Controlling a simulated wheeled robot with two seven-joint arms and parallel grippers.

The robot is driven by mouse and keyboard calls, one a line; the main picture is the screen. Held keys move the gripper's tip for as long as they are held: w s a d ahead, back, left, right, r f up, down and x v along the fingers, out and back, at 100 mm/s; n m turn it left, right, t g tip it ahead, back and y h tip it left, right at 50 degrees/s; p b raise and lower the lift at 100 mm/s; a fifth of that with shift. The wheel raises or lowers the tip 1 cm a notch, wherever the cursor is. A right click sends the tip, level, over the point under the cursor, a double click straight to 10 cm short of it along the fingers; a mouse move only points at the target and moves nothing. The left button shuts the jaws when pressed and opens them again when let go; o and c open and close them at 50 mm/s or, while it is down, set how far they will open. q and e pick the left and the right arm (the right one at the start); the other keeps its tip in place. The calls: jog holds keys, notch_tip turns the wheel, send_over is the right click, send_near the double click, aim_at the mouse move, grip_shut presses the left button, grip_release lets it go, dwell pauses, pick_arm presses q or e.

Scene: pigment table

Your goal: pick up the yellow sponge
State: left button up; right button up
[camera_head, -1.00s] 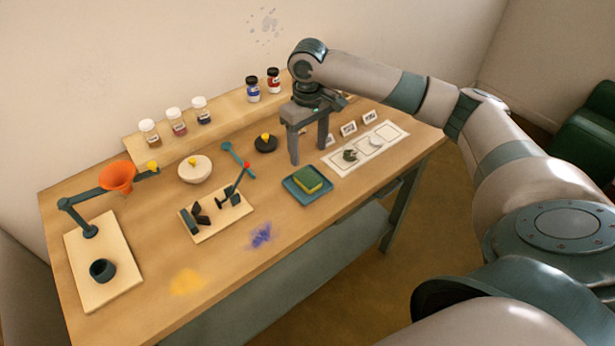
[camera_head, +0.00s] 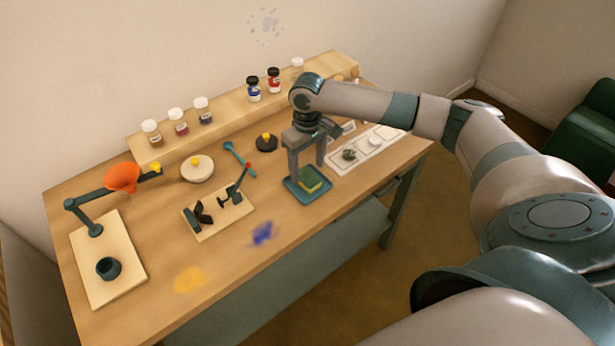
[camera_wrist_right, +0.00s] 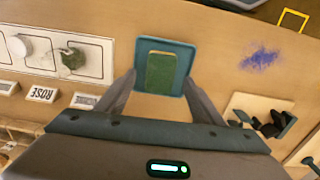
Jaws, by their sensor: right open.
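The yellow sponge (camera_head: 311,182) has a green top and lies in a teal tray (camera_head: 296,194) near the table's front edge. It also shows in the right wrist view (camera_wrist_right: 160,73), inside the tray (camera_wrist_right: 181,49), ahead of the fingertips. My right gripper (camera_head: 306,171) is open and points down over the tray, with its fingers at the tray's back part. In the right wrist view my gripper's fingers (camera_wrist_right: 160,84) stand apart on either side of the tray's near part, with nothing between them touching. My left gripper is not in view.
A white card strip (camera_head: 343,168) with a green lump lies right of the tray. A wooden stand with dark clamps (camera_head: 205,228) is to the left. Jars (camera_head: 254,92) stand on the back shelf. Blue (camera_head: 263,233) and yellow powder patches mark the front table.

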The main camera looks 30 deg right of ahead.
aim_at(307, 180)
jog(key=shift+f+p, duration=0.35)
jog(key=shift+f, duration=1.1)
jog(key=c, duration=1.1)
